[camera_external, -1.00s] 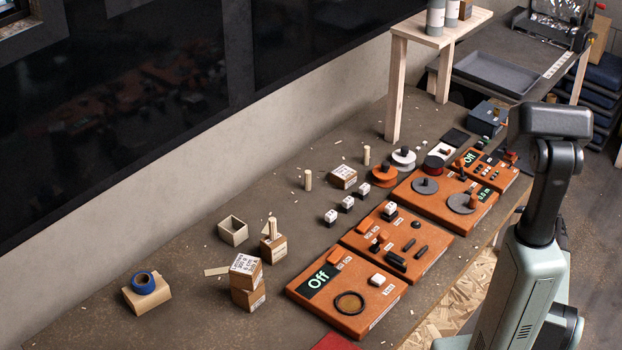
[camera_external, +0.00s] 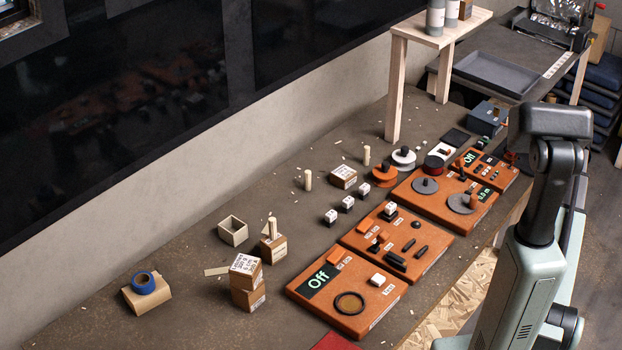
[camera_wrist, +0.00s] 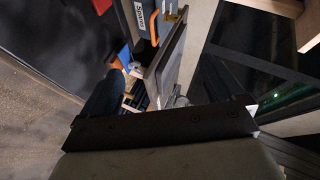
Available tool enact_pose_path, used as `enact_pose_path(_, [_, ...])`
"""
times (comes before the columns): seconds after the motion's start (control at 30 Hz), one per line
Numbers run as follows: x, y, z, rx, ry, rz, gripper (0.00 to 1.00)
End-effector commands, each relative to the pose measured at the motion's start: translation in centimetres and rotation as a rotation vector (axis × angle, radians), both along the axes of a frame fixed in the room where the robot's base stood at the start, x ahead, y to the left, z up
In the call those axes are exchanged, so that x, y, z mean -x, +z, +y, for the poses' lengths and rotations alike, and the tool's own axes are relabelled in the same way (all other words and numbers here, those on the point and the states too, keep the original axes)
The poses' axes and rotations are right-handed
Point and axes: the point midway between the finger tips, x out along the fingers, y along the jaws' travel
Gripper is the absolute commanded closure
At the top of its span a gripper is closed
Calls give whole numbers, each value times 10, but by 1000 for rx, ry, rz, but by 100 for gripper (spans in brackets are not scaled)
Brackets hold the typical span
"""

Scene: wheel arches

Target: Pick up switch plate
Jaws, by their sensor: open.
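Several orange panels lie in a row on the bench in the external view. The nearest panel (camera_external: 347,290) has an "Off" display, a black ring and a white button. The middle panel (camera_external: 396,241) carries black switch-like parts and orange blocks. I cannot tell which piece is the switch plate. My gripper (camera_wrist: 160,121) shows as a dark bar across the lower wrist view; it is open, with nothing visibly held. In the external view my arm stands at the right, and my gripper cannot be made out there.
Stacked boxes (camera_external: 246,282), a blue tape roll (camera_external: 143,283) and small white cubes (camera_external: 348,203) stand left of the panels. A wooden stand (camera_external: 438,40) rises behind. Bare bench lies at the left. The wrist view shows a grey-orange case (camera_wrist: 146,20) and a tilted dark board (camera_wrist: 168,62).

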Motion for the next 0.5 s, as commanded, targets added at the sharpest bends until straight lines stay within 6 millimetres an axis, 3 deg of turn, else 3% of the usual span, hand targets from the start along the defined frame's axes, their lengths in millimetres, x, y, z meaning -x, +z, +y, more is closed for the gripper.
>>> enact_pose_path(0.07, [-20, 12, 31, 22, 80, 51, 5])
enact_pose_path(0.3, [-50, -3, 123, 76, 231, 316, 5])
enact_pose_path(0.5, [-65, -9, 200, 164, 294, 586, 5])
